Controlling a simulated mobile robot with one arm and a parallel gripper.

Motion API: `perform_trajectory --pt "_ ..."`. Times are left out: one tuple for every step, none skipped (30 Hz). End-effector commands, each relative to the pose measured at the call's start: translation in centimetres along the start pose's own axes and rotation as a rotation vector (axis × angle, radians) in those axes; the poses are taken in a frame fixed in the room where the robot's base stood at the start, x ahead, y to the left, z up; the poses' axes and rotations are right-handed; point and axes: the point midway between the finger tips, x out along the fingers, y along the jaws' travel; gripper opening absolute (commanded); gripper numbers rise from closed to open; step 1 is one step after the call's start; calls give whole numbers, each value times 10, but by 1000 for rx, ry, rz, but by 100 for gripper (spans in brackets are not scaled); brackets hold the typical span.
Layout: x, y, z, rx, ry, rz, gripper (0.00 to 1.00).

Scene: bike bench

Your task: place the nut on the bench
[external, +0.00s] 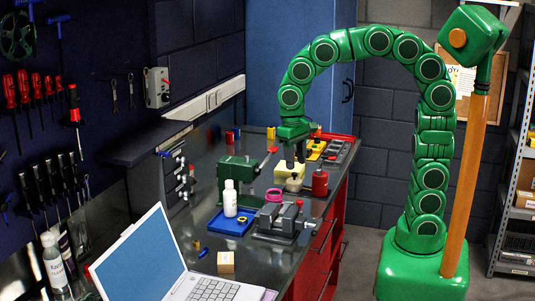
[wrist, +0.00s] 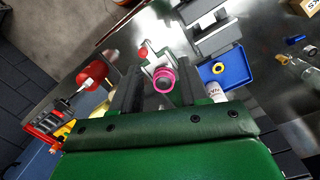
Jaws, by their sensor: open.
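My gripper (external: 293,163) is over the bench (external: 205,272), above a pale yellow block (external: 290,183). In the wrist view my gripper (wrist: 158,92) has its two dark fingers apart, with nothing clearly held between them. A small yellow ring (external: 242,220), possibly the nut, lies in a blue tray (external: 222,229); the ring also shows in the wrist view (wrist: 218,68). A pink ring (external: 274,193) is on the bench and shows between the fingers in the wrist view (wrist: 163,80). I cannot tell for sure which thing is the nut.
A grey vise (external: 278,222) stands right of the tray, and a white bottle (external: 230,200) stands at it. A green machine (external: 238,172) and a red can (external: 320,182) flank my gripper. A laptop (external: 140,262) and small wooden block (external: 226,262) are at the near end.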

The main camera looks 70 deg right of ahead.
Motion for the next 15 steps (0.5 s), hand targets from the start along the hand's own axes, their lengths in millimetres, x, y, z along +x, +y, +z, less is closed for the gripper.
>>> perform_trajectory --pt "2 14 9 -18 -4 2 44" --pt "3 21 14 -34 -8 4 44" --pt "4 30 21 -54 -9 4 44" --pt "5 37 26 -68 -10 4 44" --pt "7 43 32 -82 -12 5 44" --pt "10 52 39 -102 -18 8 44" --pt "12 59 45 -117 -21 9 44" --pt "13 66 50 -132 -22 8 44" --pt "15 74 58 -151 -24 8 44" --pt "17 80 64 -166 -27 9 44" --pt "20 87 70 -180 -32 11 44" --pt "23 95 77 -199 -35 11 44" --pt "25 101 83 -214 -35 10 44" --pt "27 106 89 -228 -37 10 44" --pt "31 114 97 -247 -42 11 44"
